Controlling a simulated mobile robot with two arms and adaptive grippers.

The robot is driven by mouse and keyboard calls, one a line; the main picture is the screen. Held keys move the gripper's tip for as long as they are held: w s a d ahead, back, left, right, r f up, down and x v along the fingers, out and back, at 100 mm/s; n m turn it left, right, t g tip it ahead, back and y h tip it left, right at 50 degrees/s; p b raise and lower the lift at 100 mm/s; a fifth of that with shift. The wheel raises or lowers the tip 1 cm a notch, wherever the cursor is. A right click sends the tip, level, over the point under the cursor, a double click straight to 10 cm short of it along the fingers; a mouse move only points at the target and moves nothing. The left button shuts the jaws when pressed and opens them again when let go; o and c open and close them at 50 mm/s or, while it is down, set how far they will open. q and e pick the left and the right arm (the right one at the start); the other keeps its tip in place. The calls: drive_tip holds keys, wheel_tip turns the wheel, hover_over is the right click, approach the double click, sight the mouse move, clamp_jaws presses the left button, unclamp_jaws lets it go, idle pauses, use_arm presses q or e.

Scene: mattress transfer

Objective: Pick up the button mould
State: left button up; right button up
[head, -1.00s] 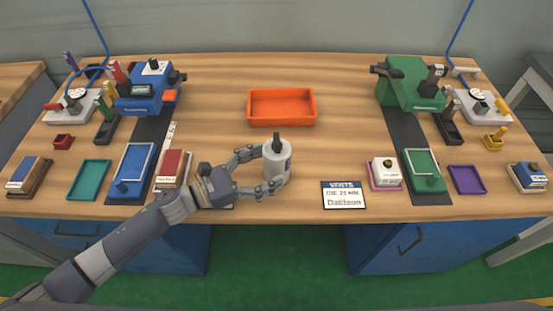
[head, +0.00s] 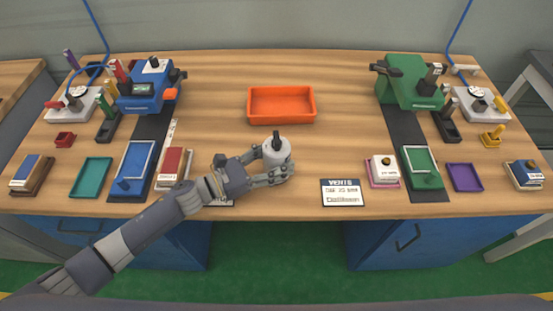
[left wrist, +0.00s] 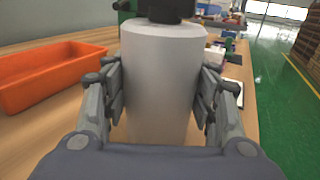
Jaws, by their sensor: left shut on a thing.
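The button mould (head: 277,152) is a light grey-white cylinder with a dark knob on top. It stands upright at the middle of the wooden table, in front of the orange tray. My left gripper (head: 272,168) comes in from the left and is shut on its sides. In the left wrist view the mould (left wrist: 162,85) fills the middle, with a finger of my left gripper (left wrist: 162,100) against each side. Whether its base touches the table is hard to tell. My right gripper does not show.
The orange tray (head: 281,119) is empty behind the mould. A white label card (head: 343,193) lies to the right. A blue press (head: 148,94) stands left and a green press (head: 409,85) right, with small trays and blocks around them. The table between card and tray is clear.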

sight(277, 146)
use_arm(q)
drive_tip(key=shift+r, duration=0.2)
drive_tip(key=shift+r, duration=1.55)
drive_tip(key=s+r+b, duration=0.1)
drive_tip(key=s+b, duration=0.2)
drive_tip(key=s, duration=1.3)
drive_tip(key=shift+r, duration=0.35)
drive_tip(key=shift+w+b, duration=0.55)
drive_tip(key=shift+w, duration=7.45)
